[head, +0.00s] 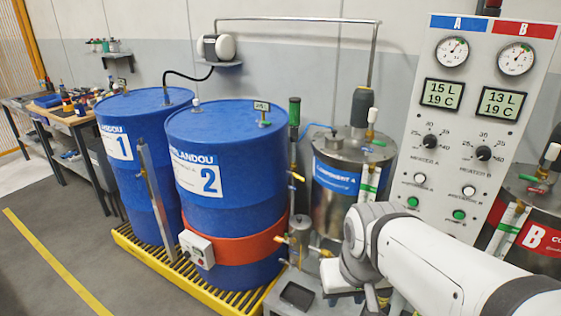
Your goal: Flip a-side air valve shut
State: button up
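The steel component A tank (331,209) with a blue label stands right of the drums. On its lid are a small green-handled valve (378,142) and a white-capped fitting (372,116). I cannot tell which is the a-side air valve. My white arm reaches in from the lower right, its wrist in front of the tank's lower part. My gripper is mostly hidden below the wrist at the bottom edge; its fingers cannot be made out.
Two blue drums (222,132) stand on a yellow grated pallet (150,262). The control panel (455,95) with A and B gauges rises at right. The red-labelled B tank (535,238) is behind my arm. A cluttered workbench (62,117) is far left; the floor there is clear.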

aim_at(293, 174)
jog(key=i, duration=0.95)
jog(key=z, duration=0.05)
